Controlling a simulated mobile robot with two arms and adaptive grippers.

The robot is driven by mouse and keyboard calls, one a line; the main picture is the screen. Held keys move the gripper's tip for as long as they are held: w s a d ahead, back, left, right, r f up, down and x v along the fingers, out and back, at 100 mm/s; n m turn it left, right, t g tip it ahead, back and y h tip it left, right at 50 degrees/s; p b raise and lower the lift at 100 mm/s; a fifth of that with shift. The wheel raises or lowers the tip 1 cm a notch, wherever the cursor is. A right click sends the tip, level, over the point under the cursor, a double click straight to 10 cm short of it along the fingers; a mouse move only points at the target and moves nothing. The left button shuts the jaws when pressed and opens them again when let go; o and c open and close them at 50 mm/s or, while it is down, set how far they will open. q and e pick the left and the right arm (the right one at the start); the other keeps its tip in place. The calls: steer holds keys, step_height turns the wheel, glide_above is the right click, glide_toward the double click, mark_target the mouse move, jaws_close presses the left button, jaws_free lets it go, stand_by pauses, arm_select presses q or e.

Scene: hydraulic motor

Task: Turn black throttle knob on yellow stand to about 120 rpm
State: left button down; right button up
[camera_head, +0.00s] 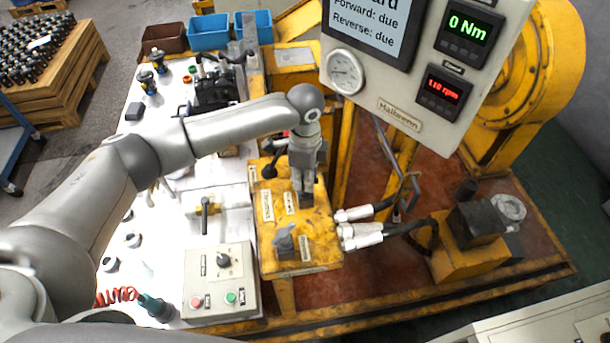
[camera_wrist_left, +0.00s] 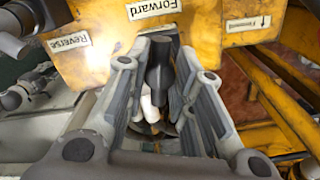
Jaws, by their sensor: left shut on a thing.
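The yellow stand (camera_head: 318,250) stands in the middle of the head view, with several white labels on its top. My left gripper (camera_head: 306,200) points down onto the stand's top. In the left wrist view my left gripper (camera_wrist_left: 165,95) is shut on a dark upright piece, the black throttle knob (camera_wrist_left: 159,75), which the fingers largely hide. The labels "Forward" and "Reverse" show on the stand in that view. The red speed display (camera_head: 443,92) reads about 110 rpm, its last digits not sharp. My right gripper is out of view.
A grey knob (camera_head: 285,241) stands on the stand's near part, and a black ball lever (camera_head: 269,171) on its far left. A control box (camera_head: 221,281) with buttons is on the white table at left. Hoses with silver fittings (camera_head: 360,235) leave the stand's right side.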

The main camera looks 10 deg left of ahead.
mark_target(304, 178)
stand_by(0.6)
arm_select(q)
steer(key=c, duration=1.2)
jaws_free()
steer(key=shift+o, duration=0.2)
step_height(304, 178, up, 12)
